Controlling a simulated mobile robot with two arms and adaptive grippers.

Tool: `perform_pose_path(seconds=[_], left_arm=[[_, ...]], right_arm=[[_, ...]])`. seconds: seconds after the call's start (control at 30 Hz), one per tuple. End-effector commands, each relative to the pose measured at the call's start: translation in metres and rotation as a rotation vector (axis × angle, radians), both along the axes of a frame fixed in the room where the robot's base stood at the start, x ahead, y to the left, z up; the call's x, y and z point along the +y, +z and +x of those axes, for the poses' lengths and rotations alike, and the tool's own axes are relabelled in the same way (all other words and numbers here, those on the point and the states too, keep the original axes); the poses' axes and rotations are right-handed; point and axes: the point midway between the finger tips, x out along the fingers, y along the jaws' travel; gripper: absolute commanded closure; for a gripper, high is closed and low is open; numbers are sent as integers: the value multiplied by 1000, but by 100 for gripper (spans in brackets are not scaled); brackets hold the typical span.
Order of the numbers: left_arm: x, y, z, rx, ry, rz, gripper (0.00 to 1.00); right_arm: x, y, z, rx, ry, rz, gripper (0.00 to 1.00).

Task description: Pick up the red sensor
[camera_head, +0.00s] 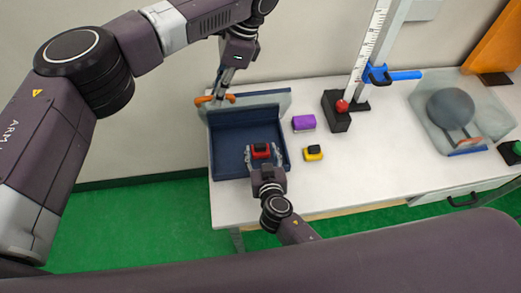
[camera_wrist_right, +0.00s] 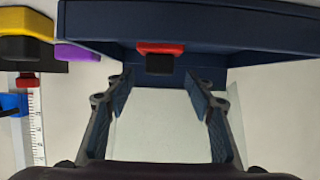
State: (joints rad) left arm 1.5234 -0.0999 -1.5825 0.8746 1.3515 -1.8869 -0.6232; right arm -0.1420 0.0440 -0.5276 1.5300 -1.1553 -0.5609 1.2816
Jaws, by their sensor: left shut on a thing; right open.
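The red sensor (camera_head: 261,152), a red block with a black part, sits inside the dark blue box (camera_head: 228,165). My right gripper (camera_head: 264,158) is open at the box's front, its fingers to either side of the sensor in the head view. In the right wrist view the red sensor (camera_wrist_right: 160,47) lies just beyond the fingertips, centred between the open fingers (camera_wrist_right: 160,82); no contact shows. My left gripper (camera_head: 222,95) is shut on the orange handle (camera_head: 203,100) at the box's raised, greyish lid (camera_head: 272,98).
A purple block (camera_head: 304,123) and a yellow-black block (camera_head: 313,154) lie right of the box. The white table (camera_head: 370,170) has free room in front.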

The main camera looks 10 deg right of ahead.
Motion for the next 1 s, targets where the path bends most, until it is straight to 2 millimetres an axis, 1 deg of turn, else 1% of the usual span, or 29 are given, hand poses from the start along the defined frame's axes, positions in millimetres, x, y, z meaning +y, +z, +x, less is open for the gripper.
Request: perform_pose_path(seconds=[0.03, 0.2, 0.33, 0.57, 1.0], left_arm=[[1, -1, 1, -2, 2, 1, 100], [1, -1, 1, -2, 2, 1, 100], [1, -1, 1, -2, 2, 1, 100], [1, -2, 1, -2, 2, 0, 100], [1, -1, 1, -2, 2, 0, 100]], right_arm=[[-1, -3, 9, -2, 1, -3, 51], [-2, -12, 27, -2, 1, -2, 51], [-2, -15, 33, -1, 0, -1, 51], [-2, -15, 34, -1, 0, 0, 51], [-2, -15, 34, -1, 0, 0, 98]])
